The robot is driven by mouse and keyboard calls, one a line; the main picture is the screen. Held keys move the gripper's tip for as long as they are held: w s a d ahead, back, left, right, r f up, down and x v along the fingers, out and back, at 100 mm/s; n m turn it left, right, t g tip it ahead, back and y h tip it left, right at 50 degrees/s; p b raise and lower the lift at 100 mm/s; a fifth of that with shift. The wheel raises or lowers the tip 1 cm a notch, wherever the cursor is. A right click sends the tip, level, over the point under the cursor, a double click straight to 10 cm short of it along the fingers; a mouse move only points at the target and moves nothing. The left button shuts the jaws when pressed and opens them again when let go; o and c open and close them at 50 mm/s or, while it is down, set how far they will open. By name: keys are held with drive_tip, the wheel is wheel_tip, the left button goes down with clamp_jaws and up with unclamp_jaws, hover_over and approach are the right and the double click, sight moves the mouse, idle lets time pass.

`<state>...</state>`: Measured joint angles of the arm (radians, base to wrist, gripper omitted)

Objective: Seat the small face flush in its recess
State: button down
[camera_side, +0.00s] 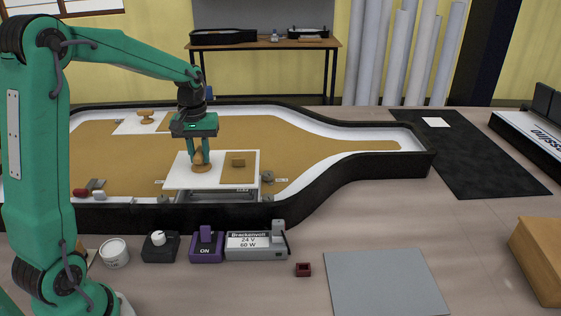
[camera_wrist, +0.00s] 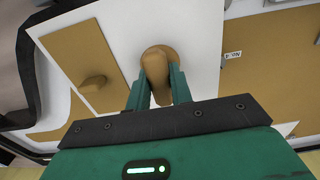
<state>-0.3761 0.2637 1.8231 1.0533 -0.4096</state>
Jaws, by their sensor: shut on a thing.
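My gripper (camera_side: 200,160) is shut on a rounded tan knob (camera_wrist: 157,68), also seen in the side view (camera_side: 200,168). The knob stands on a white panel (camera_side: 210,180), which shows around it in the wrist view (camera_wrist: 200,25). A tan rectangle (camera_side: 238,176) with a small tan block handle (camera_side: 238,162) covers the panel's right part in the side view. The panel lies over the front of a black-rimmed lightbox (camera_side: 330,192) with a tan and white inside. A dark opening shows under its front edge.
Another white piece with a tan knob (camera_side: 146,115) lies at the back left of the lightbox. A power supply (camera_side: 256,245), a purple switch (camera_side: 206,245), a dial box (camera_side: 159,246) and a white tub (camera_side: 114,252) stand in front. A grey mat (camera_side: 385,282) lies front right.

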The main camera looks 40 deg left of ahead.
sight(202, 172)
drive_tip(key=shift+f, duration=3.05)
drive_tip(key=shift+f, duration=1.2)
drive_tip(key=c, duration=1.2)
unclamp_jaws()
drive_tip(key=shift+o, duration=0.2)
drive_tip(key=shift+r, duration=4)
drive_tip(key=shift+d+r, duration=0.1)
